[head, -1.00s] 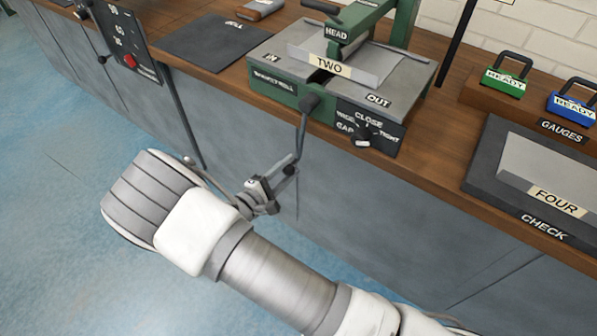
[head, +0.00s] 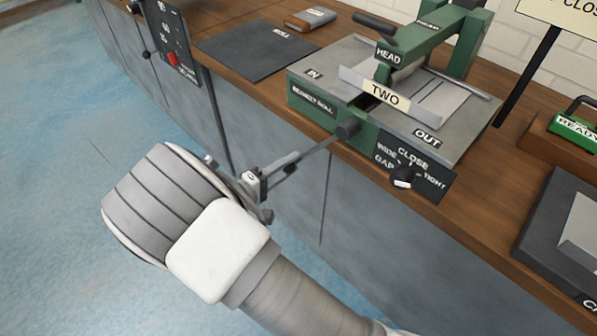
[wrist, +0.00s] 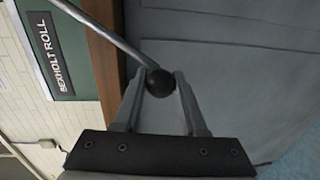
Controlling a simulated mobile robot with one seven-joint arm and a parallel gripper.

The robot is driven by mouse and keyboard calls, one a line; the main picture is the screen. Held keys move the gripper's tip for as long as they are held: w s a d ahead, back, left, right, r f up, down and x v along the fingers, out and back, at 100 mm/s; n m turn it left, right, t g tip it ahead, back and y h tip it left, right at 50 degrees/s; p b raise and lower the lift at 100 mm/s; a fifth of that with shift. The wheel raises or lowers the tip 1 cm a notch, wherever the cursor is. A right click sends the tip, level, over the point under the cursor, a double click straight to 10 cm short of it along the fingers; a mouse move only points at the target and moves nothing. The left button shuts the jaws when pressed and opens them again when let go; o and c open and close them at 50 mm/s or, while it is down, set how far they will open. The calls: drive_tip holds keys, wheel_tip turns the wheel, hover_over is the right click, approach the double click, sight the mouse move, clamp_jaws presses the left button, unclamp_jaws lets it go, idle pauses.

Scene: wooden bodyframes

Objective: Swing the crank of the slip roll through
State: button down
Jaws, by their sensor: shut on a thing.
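The slip roll (head: 312,118) is a green and grey machine on the bench with a plate labelled TWO on it. Its crank (head: 318,152) is a grey rod running from a dark hub on the front face down and left to my gripper (head: 283,171). In the wrist view, the crank's black ball knob (wrist: 160,83) sits between the two fingers of my gripper (wrist: 160,88), which are shut on it. The rod (wrist: 110,32) leaves the knob toward the upper left. In the head view the knob is mostly hidden by the fingers.
A dark panel with a CLOSE, WIDE and TIGHT gap knob (head: 403,177) is right of the crank. A dark mat (head: 255,50) and a control panel with a red button (head: 172,59) are left. The grey cabinet front (head: 300,205) lies behind my gripper; floor left is clear.

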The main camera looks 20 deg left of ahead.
drive_tip(key=shift+w+a+r+m+y+b, duration=0.1)
drive_tip(key=shift+w+a+r+m+b, duration=0.15)
drive_tip(key=shift+a+r+m, duration=0.3)
drive_tip(key=shift+w+a+r+m+y+b, duration=0.1)
drive_tip(key=shift+w+a+r+m+b, duration=0.1)
drive_tip(key=shift+a+r+m+b, duration=0.35)
drive_tip(key=shift+w+a+r+m+y+b, duration=0.1)
drive_tip(key=shift+w+a+r+m, duration=0.15)
drive_tip(key=shift+a+r, duration=0.55)
drive_tip(key=shift+r, duration=0.1)
drive_tip(key=shift+c, duration=2.4)
unclamp_jaws()
drive_tip(key=shift+s, duration=0.15)
drive_tip(key=p+v, duration=0.3)
drive_tip(key=v, duration=1.4)
drive_tip(key=shift+f, duration=0.25)
